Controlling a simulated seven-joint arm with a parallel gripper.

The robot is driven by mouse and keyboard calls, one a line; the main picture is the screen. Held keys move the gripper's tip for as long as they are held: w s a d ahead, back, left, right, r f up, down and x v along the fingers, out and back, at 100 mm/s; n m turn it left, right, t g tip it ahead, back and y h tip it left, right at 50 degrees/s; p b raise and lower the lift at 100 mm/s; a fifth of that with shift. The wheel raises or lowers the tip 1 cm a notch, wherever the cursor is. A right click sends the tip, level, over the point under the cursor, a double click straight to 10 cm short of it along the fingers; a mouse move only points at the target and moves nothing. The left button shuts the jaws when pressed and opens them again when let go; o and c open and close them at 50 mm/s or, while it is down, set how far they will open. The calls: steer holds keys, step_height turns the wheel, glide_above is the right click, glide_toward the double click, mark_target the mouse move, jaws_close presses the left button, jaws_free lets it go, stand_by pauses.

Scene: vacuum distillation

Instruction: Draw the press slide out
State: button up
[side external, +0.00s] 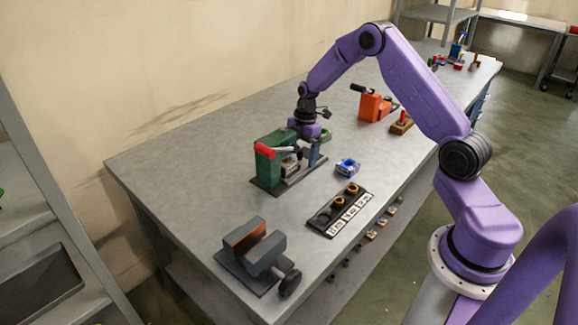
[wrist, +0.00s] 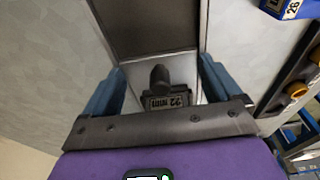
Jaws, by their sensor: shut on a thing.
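The press (side external: 272,160) is a green body with a red handle on a dark base, near the middle of the bench in the side view. Its grey metal slide (side external: 301,174) reaches out on the right side of the body. My gripper (side external: 313,155) points down at the slide, with its blue fingers on either side of it. In the wrist view, my gripper (wrist: 162,68) is shut on the slide (wrist: 190,95), one finger at each edge. A dark knob and a block labelled "22 mm" (wrist: 165,101) show between the fingers. The exact finger contact is partly hidden.
A blue block (side external: 347,167) sits to the right of the press. A dark rack (side external: 322,229) with rings and white labels lies in front. A grey vise (side external: 258,256) stands at the near left. An orange device (side external: 372,107) stands behind. Bare bench lies left of the press.

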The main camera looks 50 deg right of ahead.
steer(key=shift+d, duration=0.1)
steer(key=shift+d, duration=4.6)
steer(key=o, duration=0.6)
steer(key=shift+c, duration=0.2)
step_height(320, 180, up, 7)
steer(key=shift+a, duration=0.1)
